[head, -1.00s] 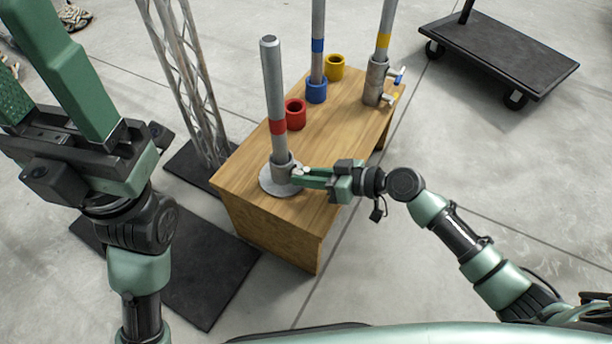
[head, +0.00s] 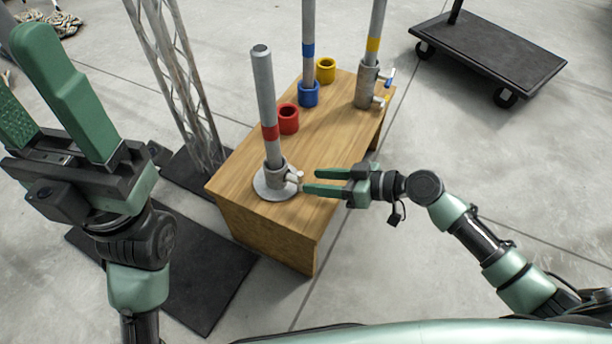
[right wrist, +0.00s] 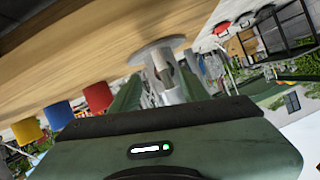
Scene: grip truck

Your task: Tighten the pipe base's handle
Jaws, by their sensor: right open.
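The pipe base (head: 275,181) is a round grey metal flange with a short collar, standing near the front of the wooden table. A grey pipe (head: 264,100) with a red band stands upright in it. The base's small pale handle (head: 294,177) sticks out from the collar's right side. In the right wrist view the base (right wrist: 158,52) shows beyond the fingers. My left gripper (head: 62,95) is open and empty, raised at the left, away from the table.
The wooden table (head: 240,165) also bears red (head: 288,119), blue (head: 308,94) and yellow (head: 326,70) rings and a taller two-handled clamp (head: 367,85). A metal truss (head: 180,90) stands at left. A black cart (head: 488,55) stands at back right.

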